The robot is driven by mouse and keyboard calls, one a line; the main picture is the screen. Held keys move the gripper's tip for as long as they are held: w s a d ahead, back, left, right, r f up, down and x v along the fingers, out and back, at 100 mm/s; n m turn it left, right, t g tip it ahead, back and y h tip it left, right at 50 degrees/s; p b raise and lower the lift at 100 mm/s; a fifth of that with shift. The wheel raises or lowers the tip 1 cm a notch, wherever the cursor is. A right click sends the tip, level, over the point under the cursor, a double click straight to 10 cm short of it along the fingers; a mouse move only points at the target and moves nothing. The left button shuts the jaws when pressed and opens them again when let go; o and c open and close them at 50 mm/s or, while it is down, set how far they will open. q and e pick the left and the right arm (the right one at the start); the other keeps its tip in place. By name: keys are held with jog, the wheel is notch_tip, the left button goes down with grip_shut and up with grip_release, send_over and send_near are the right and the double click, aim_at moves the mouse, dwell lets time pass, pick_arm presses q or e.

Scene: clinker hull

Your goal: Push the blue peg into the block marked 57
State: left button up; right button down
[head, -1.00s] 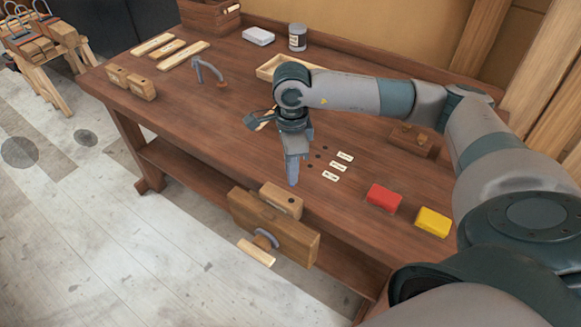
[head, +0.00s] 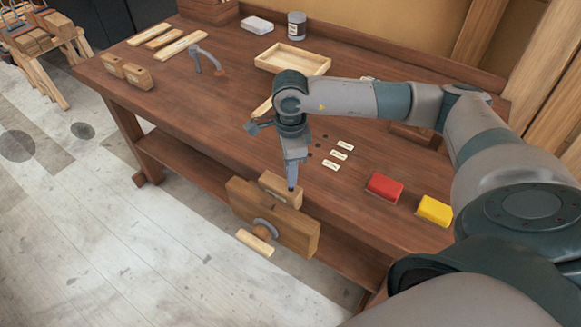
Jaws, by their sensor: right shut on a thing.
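My right gripper (head: 291,163) points down at the table's front edge. It is shut on a small dark bluish peg (head: 291,187), of which only the lower tip shows. The tip is at the top of a wooden block (head: 279,192); I cannot tell whether it is in the block's hole or just above it. The block sits behind the wooden jaw (head: 300,236) of a vise at the front edge. The number on the block is not legible. My left gripper is not in view.
A red block (head: 384,187) and a yellow block (head: 434,210) lie at right, near small labels (head: 338,155). A shallow tray (head: 275,61) stands at the back. The bench's left middle is clear.

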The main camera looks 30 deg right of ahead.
jog(key=shift+f+b, duration=0.35)
jog(key=shift+b, duration=0.25)
dwell(1.1)
jog(key=shift+f+b, duration=0.3)
jog(key=shift+b, duration=0.25)
jog(key=shift+f+b, duration=0.9)
jog(key=shift+b, duration=0.1)
dwell(0.3)
jog(key=c, duration=1.5)
grip_release()
jog(key=shift+c, duration=0.2)
jog(key=shift+r, duration=0.15)
jog(key=shift+r+p, duration=1.6)
jog(key=shift+r, duration=2.3)
